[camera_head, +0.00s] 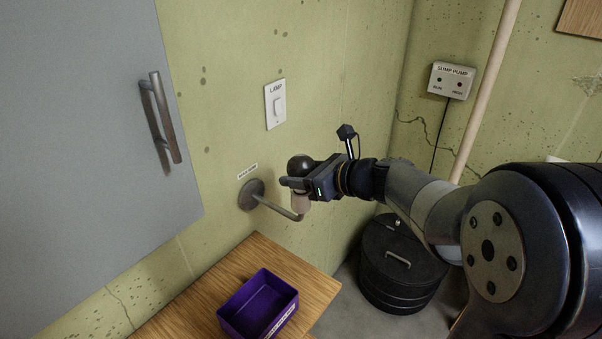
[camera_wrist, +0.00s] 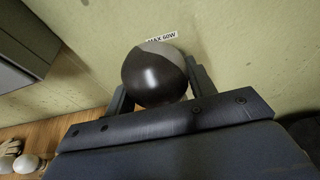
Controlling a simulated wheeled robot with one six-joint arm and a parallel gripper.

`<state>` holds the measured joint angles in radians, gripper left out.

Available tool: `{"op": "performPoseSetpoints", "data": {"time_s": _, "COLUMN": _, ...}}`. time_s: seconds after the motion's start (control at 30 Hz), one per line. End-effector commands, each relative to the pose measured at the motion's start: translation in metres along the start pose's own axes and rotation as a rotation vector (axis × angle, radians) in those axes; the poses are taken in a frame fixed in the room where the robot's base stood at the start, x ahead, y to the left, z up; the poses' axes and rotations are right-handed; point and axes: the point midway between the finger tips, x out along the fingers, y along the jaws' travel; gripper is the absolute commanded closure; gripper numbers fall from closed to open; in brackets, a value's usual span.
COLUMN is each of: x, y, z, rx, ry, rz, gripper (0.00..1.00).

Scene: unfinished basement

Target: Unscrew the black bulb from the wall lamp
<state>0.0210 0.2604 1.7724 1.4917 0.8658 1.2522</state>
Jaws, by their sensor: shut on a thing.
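The black bulb (camera_head: 299,165) sits upright at the wall lamp (camera_head: 252,194), above the pale socket at the end of its bent arm. My gripper (camera_head: 298,182) reaches in from the right and is shut on the bulb. In the wrist view the dark round bulb (camera_wrist: 155,75) lies between the two fingers of my gripper (camera_wrist: 158,88), one on each side. The bulb's lower part and the join with the socket are mostly hidden by my gripper, so I cannot tell how far it is screwed in.
A purple bin (camera_head: 259,304) stands on a wooden tabletop (camera_head: 203,305) below the lamp. A grey cabinet door (camera_head: 85,130) with a metal handle is at the left. A lamp switch (camera_head: 275,105) is above. A black lidded sump (camera_head: 400,262) stands on the floor. Pale bulbs (camera_wrist: 25,163) show in the wrist view.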

Motion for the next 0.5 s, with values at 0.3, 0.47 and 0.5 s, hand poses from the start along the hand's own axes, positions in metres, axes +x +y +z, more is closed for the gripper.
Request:
{"op": "performPoseSetpoints", "data": {"time_s": 0.3, "x": -0.0010, "y": -0.0016, "z": 0.0021, "rx": -0.061, "ry": 0.001, "rz": 0.174, "gripper": 0.70}}
{"op": "performPoseSetpoints", "data": {"time_s": 0.47, "x": -0.0005, "y": -0.0007, "z": 0.0019, "rx": -0.088, "ry": 0.001, "rz": 0.245, "gripper": 0.70}}
{"op": "performPoseSetpoints", "data": {"time_s": 0.5, "x": -0.0004, "y": -0.0005, "z": 0.0012, "rx": -0.091, "ry": 0.001, "rz": 0.256, "gripper": 0.70}}
